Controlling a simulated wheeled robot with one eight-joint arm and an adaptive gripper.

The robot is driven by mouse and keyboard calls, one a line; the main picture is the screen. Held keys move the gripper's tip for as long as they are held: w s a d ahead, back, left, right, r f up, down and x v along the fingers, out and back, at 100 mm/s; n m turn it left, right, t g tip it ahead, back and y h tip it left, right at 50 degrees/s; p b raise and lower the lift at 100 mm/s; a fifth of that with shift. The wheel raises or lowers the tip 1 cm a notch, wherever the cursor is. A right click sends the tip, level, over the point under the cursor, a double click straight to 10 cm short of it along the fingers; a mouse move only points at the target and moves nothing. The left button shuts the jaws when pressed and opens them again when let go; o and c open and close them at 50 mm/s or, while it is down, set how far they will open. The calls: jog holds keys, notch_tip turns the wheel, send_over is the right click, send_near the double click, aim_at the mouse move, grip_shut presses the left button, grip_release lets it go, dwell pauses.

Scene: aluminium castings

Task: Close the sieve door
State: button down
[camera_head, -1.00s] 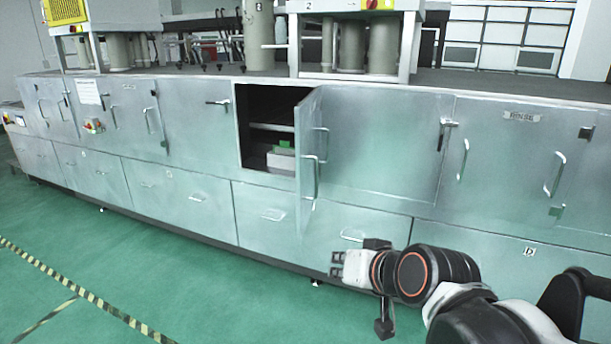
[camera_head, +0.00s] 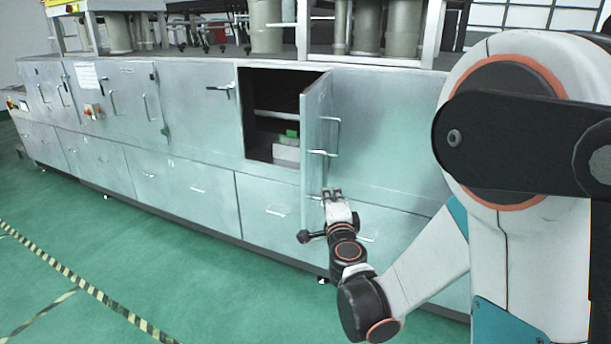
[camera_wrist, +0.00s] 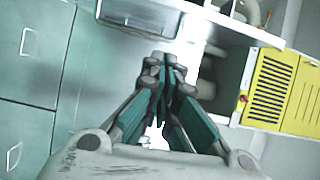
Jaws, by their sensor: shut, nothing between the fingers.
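The sieve door (camera_head: 314,165) is a narrow metal cabinet door in the head view. It stands swung open, jutting out from the right side of a dark cabinet opening (camera_head: 262,100). Bar handles show near its outer face. My gripper (camera_head: 332,192) is just right of the door's lower part, on the outer-face side, fingers pointing up towards the cabinets. I cannot tell whether it touches the door. In the wrist view the fingers (camera_wrist: 165,62) are together with nothing between them. The wrist view does not clearly show which metal panel is the door.
A shelf and a green item (camera_head: 291,133) are inside the opening. Closed doors and drawers (camera_head: 200,200) line the metal bench. My large arm links cover the right of the head view. The green floor (camera_head: 150,270) in front is clear. A yellow panel (camera_wrist: 284,90) shows in the wrist view.

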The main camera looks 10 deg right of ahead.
jog(key=w+a+f+b, duration=0.1)
jog(key=w+b, duration=0.2)
jog(key=w, duration=0.9)
jog(key=shift+a+m, duration=0.25)
jog(key=shift+m, duration=0.15)
jog(key=shift+w+f+h, duration=0.1)
jog(key=shift+h, duration=0.2)
